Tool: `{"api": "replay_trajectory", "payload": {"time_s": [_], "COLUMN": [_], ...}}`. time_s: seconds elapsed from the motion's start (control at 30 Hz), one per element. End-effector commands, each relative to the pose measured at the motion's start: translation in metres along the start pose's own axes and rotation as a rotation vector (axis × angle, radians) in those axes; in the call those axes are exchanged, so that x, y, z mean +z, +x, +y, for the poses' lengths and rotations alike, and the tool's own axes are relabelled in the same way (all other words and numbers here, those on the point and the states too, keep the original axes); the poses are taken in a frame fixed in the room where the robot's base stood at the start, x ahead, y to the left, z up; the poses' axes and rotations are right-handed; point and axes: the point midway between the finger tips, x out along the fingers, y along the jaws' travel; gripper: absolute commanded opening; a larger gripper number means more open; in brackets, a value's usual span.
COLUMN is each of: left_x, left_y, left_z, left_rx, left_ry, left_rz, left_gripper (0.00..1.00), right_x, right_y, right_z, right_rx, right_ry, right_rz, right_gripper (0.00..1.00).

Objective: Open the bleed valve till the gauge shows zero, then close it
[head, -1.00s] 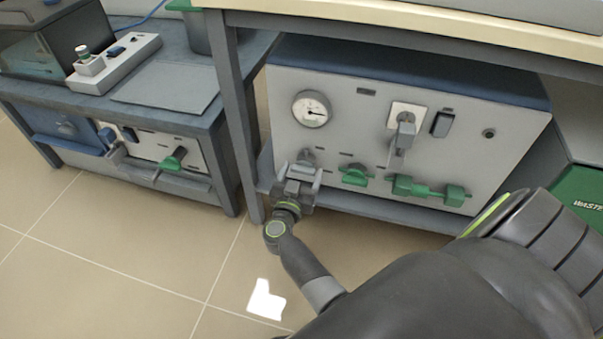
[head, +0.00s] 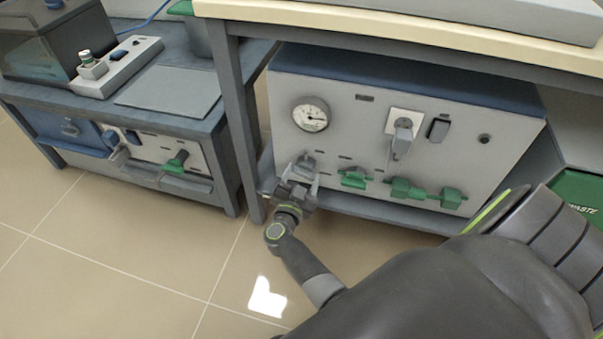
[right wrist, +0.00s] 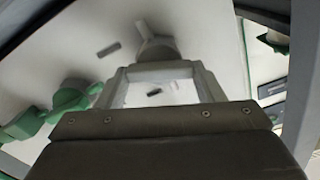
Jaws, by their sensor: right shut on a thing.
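The round white gauge (head: 311,115) is on the grey front panel under the bench; its dark needle points roughly right, and its figures are too small to read. Below it, at the panel's lower left, is a grey valve (head: 305,162), which I take as the bleed valve. My right gripper (head: 299,179) is shut on its handle, which the jaws partly hide. In the right wrist view the gripper's fingers (right wrist: 165,85) reach to the grey valve (right wrist: 155,47) on the panel. My left gripper is not in view.
Green valves (head: 354,177) (head: 407,189) sit right of the grey valve. A plug in a socket (head: 403,128) and a dark switch (head: 439,128) are above. A bench leg (head: 238,120) stands close left of the gripper. A second unit (head: 150,150) is further left. The floor in front is clear.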

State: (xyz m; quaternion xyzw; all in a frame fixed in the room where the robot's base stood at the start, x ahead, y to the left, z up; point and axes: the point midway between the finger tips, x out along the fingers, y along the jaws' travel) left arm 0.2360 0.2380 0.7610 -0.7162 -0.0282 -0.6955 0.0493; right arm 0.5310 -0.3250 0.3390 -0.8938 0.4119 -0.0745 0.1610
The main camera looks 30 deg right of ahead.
Motion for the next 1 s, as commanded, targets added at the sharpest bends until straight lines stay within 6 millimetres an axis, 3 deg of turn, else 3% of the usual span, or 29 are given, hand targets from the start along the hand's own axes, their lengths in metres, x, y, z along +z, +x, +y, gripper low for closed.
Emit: {"api": "replay_trajectory", "payload": {"time_s": [0.43,1.0], "left_x": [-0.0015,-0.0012], "left_y": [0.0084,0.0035], "left_z": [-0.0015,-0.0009], "left_rx": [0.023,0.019], "left_ry": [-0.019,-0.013], "left_rz": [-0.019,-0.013], "left_gripper": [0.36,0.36], "right_x": [0.0009,0.0039], "right_y": [-0.0005,-0.0007], "right_z": [0.002,0.0042], "right_rx": [0.002,0.003], "right_ry": [0.424,0.95], "right_rz": [-0.002,-0.001], "right_gripper": [0.39,0.39]}}
